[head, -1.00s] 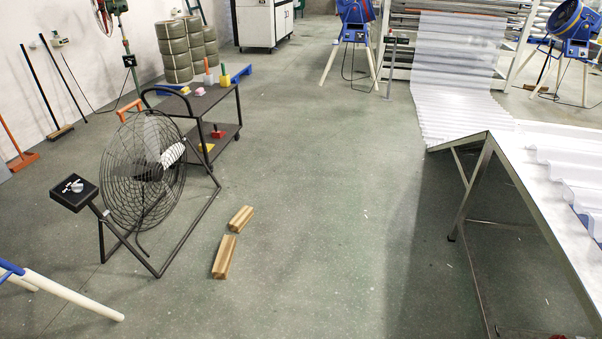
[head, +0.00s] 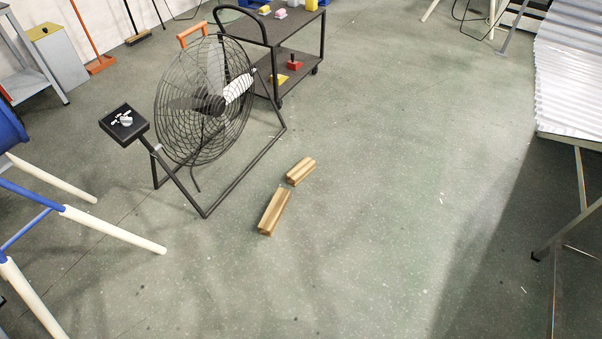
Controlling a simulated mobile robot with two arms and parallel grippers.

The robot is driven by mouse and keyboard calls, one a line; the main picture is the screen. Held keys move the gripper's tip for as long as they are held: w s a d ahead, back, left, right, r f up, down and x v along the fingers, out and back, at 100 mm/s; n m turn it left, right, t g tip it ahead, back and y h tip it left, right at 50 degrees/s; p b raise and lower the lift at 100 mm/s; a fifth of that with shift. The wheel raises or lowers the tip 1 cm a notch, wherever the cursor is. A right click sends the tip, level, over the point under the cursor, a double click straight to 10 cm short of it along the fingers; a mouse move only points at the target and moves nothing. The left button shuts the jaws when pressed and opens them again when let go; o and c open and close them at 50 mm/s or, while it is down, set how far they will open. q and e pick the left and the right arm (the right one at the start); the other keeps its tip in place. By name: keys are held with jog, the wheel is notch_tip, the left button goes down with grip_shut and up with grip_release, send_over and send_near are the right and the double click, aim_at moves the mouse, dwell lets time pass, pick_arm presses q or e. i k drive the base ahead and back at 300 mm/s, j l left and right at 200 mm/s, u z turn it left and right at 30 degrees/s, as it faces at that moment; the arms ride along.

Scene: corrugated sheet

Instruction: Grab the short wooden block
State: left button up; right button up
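Two wooden blocks lie on the green-grey floor near the middle of the head view. The shorter block (head: 300,171) is the farther one, lying at a slant. The longer block (head: 274,212) lies nearer and a little to the left, close to the short one. Both are light brown with a lengthwise groove or seam on top. Neither of my grippers shows in the head view.
A black wire fan (head: 205,105) on a tube frame stands just left of the blocks. A dark trolley (head: 290,45) is behind it. The floor in front is clear.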

aim_at(295, 176)
jog(key=i+u, duration=0.1)
jog(key=u, duration=0.25)
jog(key=i+l+u, duration=0.1)
jog(key=u, duration=0.25)
jog(key=i+l+u, duration=0.25)
jog(key=l, duration=0.4)
jog(key=i+l+u, duration=0.15)
jog(key=i+l, duration=0.15)
jog(key=i+l+u, duration=0.1)
jog(key=l, duration=0.3)
jog(key=i+l+u, duration=0.15)
jog(key=l, duration=0.25)
